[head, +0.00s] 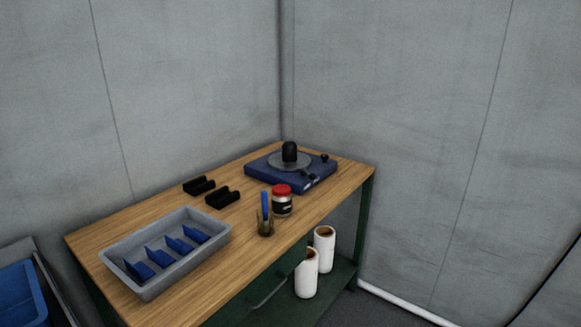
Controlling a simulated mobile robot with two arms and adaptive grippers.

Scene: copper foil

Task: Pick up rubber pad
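No thing shows plainly as a rubber pad. Two small black blocky items, a rear one (198,186) and a front one (222,197), lie apart on the wooden table top (130,216). I cannot tell whether either is the rubber pad. Several dark blue pieces (160,258) stand in a row in a grey tray (221,234) at the table's near left end. Neither of my grippers is in the head view.
A blue turntable-like device (262,174) with a black knob (289,152) stands at the far end. A red-lidded jar (282,201) and a cup (265,228) holding a blue item stand near the front edge. White rolls (324,249) stand below. A blue bin (20,295) is left.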

